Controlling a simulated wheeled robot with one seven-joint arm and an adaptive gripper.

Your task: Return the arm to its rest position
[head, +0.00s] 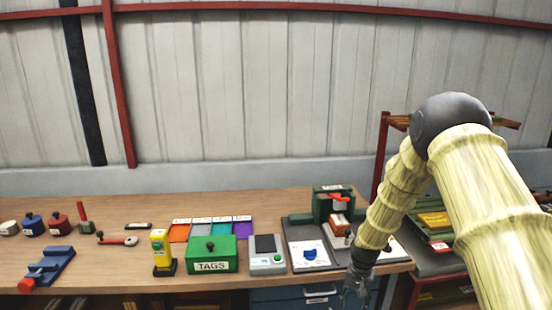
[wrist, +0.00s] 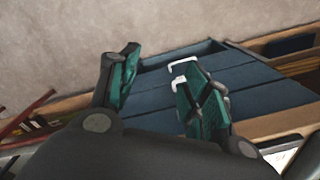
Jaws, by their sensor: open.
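My gripper (head: 357,280) hangs at the end of my arm near the front edge of the workbench (head: 100,255), at the right in the head view. In the wrist view its two green-padded fingers (wrist: 160,88) stand apart with nothing between them. A blue drawer cabinet (wrist: 240,85) lies beyond the fingers in the wrist view, and its white handles show close to the right finger. My arm in its pale ribbed sleeve bends high at the right and slopes down to the gripper. I cannot tell the exact gap between gripper and bench edge.
A green TAGS box (head: 212,262), a yellow device (head: 160,250), a grey scale (head: 267,262) and a blue vise (head: 48,267) stand on the bench. A green press (head: 333,200) stands near my forearm. A shelf rack (head: 436,222) is at the right. The wall above the bench is clear.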

